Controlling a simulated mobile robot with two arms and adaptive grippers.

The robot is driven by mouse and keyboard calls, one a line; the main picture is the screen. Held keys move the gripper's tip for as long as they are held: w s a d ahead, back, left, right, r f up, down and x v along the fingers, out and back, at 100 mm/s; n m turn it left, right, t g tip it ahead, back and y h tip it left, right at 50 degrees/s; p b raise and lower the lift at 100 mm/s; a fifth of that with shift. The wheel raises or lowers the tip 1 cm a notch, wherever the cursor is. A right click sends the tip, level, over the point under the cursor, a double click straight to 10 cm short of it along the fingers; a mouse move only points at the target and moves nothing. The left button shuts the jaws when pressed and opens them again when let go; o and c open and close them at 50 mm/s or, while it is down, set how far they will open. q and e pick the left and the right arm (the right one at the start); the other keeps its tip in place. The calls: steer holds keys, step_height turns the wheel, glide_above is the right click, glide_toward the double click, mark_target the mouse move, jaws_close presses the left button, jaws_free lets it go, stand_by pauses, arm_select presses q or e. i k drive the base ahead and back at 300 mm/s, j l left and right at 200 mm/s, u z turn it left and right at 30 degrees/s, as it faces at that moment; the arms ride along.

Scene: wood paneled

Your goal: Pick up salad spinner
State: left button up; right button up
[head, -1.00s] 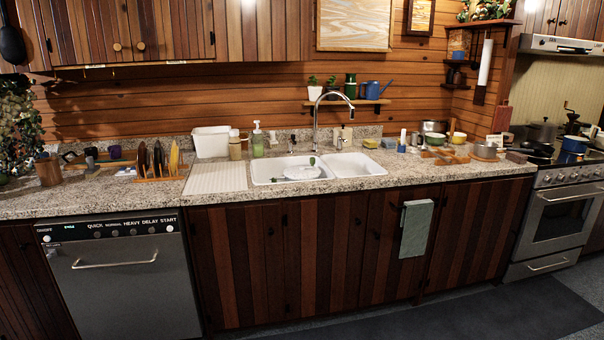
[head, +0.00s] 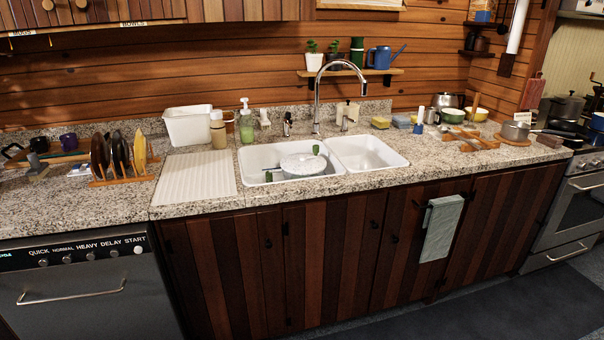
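A round white bowl-like thing with green parts at its rim, which looks like the salad spinner (head: 302,166), sits in the left basin of the white double sink (head: 256,160). Its top shows above the basin's front edge. Its lower part is hidden inside the basin. Neither of my grippers is in view.
A chrome faucet (head: 318,95) arches behind the basins. Left of the sink are a ribbed drainboard (head: 195,177), a white tub (head: 187,127), bottles and a plate rack (head: 120,180). A towel (head: 442,228) hangs on the cabinet front. Floor before the cabinets is clear.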

mark_target(292, 168)
steer(key=i+j, duration=0.2)
steer(key=j, duration=0.2)
steer(key=i+j+u, duration=0.1)
steer(key=i+j, duration=0.35)
steer(key=j, duration=0.3)
steer(key=u, duration=0.05)
